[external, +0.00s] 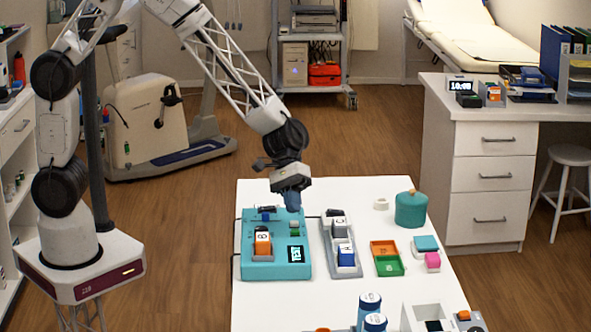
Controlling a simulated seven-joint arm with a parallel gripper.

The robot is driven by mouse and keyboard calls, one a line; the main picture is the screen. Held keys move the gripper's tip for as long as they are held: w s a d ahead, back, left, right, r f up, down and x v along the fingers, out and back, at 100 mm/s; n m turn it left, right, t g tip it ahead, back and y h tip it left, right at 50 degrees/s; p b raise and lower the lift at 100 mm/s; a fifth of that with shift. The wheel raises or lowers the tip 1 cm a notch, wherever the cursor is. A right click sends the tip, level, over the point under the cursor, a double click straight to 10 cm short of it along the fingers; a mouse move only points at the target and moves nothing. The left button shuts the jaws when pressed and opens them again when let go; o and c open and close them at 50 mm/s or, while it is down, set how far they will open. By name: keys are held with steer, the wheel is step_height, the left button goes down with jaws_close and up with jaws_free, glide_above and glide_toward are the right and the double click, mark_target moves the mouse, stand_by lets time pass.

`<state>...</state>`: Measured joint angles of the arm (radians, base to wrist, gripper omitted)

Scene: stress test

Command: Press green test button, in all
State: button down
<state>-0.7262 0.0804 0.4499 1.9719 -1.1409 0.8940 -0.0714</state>
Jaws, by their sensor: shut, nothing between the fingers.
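A teal test device (250,262) lies on the white table, left of centre. It has a small dark display (296,254) with light lettering at its lower right and an orange block with a letter standing in it. A small green button (294,230) shows at its upper right, just below my gripper. My gripper (293,207) is shut and empty, pointing down over the upper right part of the device. Whether the fingertips touch the device or hover above it, I cannot tell. The fingers cover part of the area around the button.
A grey rack (332,262) with a blue block (346,254) stands close right of the device. Further right are an orange and green tray (385,248), a teal canister (411,210) and a pink block (432,260). Blue cylinders (369,306) stand at the front.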

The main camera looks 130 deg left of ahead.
steer(key=shift+r, duration=0.95)
steer(key=shift+d+r, duration=0.15)
steer(key=s+d+r+m+g, duration=0.1)
steer(key=s+d+r+m, duration=0.25)
steer(key=d, duration=0.35)
steer(key=s+d+r+m+g, duration=0.25)
steer(key=d+r, duration=0.25)
steer(key=d, duration=0.3)
steer(key=s+d+r+m+g, duration=0.1)
steer(key=s+d+r+m, duration=0.2)
steer(key=d, duration=0.4)
steer(key=s+d+r+m+y, duration=0.3)
steer(key=s+d+m, duration=0.2)
steer(key=s, duration=0.5)
steer(key=s+d+r+m+y, duration=0.2)
steer(key=s+d+r+m, duration=0.2)
steer(key=s+d, duration=0.4)
steer(key=shift+s+d+m+y, duration=0.15)
steer(key=shift+s+m+y, duration=0.25)
steer(key=shift+s+m, duration=0.5)
